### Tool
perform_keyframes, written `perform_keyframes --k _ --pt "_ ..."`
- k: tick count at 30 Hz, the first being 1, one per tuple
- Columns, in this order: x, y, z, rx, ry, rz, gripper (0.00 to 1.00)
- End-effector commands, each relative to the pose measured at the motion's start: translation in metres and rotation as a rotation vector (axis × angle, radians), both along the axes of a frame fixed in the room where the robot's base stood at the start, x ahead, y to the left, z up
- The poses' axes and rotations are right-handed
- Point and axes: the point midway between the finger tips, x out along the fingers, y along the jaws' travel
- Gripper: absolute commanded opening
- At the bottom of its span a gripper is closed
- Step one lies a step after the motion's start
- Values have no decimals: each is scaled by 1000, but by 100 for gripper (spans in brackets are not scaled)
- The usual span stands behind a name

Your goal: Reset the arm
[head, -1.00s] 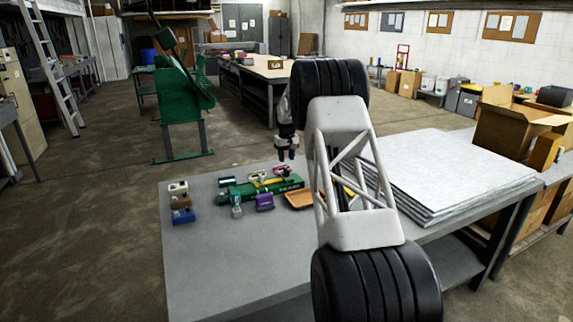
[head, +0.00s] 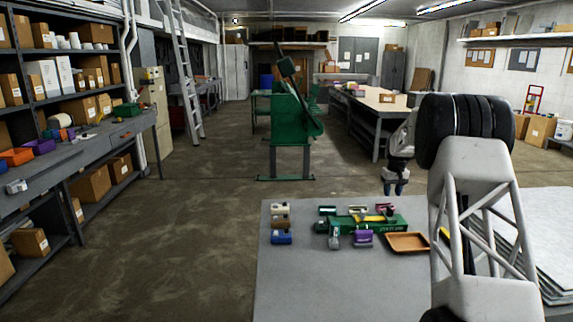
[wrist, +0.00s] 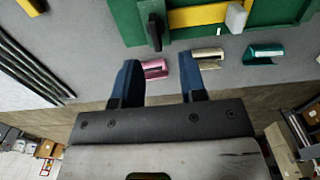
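My gripper (head: 395,188) hangs fingers-down near the far edge of the grey bench (head: 310,285), behind the green fixture (head: 392,226). In the wrist view my gripper (wrist: 158,78) has its two blue-black fingers well apart, with nothing held between them. A pink piece (wrist: 153,69) shows through the gap, on the bench top beyond the fingers. A beige-gold piece (wrist: 208,55) shows by the right finger, and a teal piece (wrist: 264,54) lies further right. The green fixture carries a yellow bar (wrist: 198,16). My arm hides part of the bench's right side.
A brown tray (head: 408,243) and a purple piece (head: 362,239) lie by the fixture. A blue block (head: 281,238) is at the bench's left. Stacked pale sheets (head: 542,245) cover the right. A green machine (head: 290,120) stands behind; the floor at left is open.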

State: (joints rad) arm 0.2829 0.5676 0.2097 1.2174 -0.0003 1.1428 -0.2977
Motion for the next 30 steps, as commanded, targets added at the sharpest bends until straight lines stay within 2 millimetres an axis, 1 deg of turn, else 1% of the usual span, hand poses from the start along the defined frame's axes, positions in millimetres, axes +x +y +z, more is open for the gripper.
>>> perform_keyframes --k 5,14,22,30 --pt "-20 19 27 -4 -12 0 38" --pt "-74 60 77 -10 -32 -4 38" --pt "-129 96 117 -13 -52 -7 38" --pt "-190 130 148 -16 -71 -10 38"
